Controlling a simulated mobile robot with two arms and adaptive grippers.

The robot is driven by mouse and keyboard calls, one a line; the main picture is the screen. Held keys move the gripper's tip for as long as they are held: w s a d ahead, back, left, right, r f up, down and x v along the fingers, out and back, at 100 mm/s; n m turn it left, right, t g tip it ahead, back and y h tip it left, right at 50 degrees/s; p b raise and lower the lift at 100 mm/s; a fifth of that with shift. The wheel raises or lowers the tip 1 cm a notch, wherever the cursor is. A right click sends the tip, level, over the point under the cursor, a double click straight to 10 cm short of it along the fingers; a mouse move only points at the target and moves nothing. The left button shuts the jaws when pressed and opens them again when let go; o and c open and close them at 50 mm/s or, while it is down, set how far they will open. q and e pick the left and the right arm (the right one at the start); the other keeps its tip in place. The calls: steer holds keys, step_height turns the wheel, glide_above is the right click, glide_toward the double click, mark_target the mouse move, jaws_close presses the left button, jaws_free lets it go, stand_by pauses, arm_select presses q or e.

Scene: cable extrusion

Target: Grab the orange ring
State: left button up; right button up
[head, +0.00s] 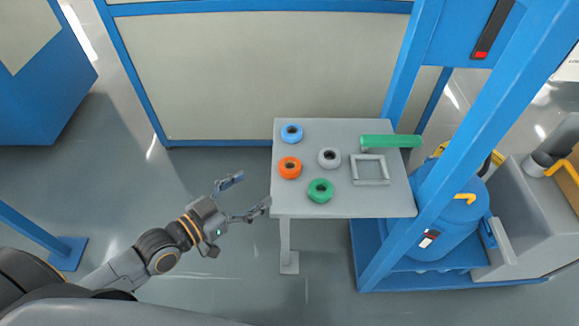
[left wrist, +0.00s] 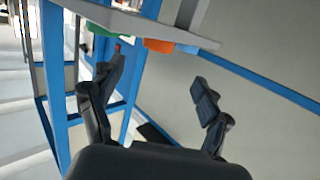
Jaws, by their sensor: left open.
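The orange ring (head: 290,167) lies flat near the left edge of the grey table (head: 310,207) in the head view. My left gripper (head: 247,197) is open and empty, left of the table and apart from the ring. In the left wrist view the open fingers (left wrist: 160,88) have nothing between them. My right gripper is not in view.
On the table are a blue ring (head: 292,134), a white ring (head: 329,158), a green ring (head: 320,190), a square grey frame (head: 370,182) and a green cylinder (head: 390,141). Blue machine posts (head: 450,160) stand at the right. Floor left of the table is clear.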

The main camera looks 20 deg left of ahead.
arm_select(q)
glide_toward(294, 162)
steer(key=shift+w+d+f, duration=0.15)
steer(key=shift+w+f, duration=0.1)
steer(key=shift+w, duration=0.25)
steer(key=shift+w+d+f, duration=0.1)
steer(key=shift+w+f, duration=0.15)
steer(key=shift+w, duration=0.25)
steer(key=x, duration=0.2)
steer(key=p+x, duration=0.1)
steer(key=x, duration=0.1)
steer(key=shift+d+r, duration=0.2)
steer(key=shift+r, duration=0.1)
steer(key=shift+w+d+f, duration=0.15)
steer(key=shift+w+d, duration=0.15)
steer(key=shift+w, duration=0.15)
steer(key=c, duration=1.2)
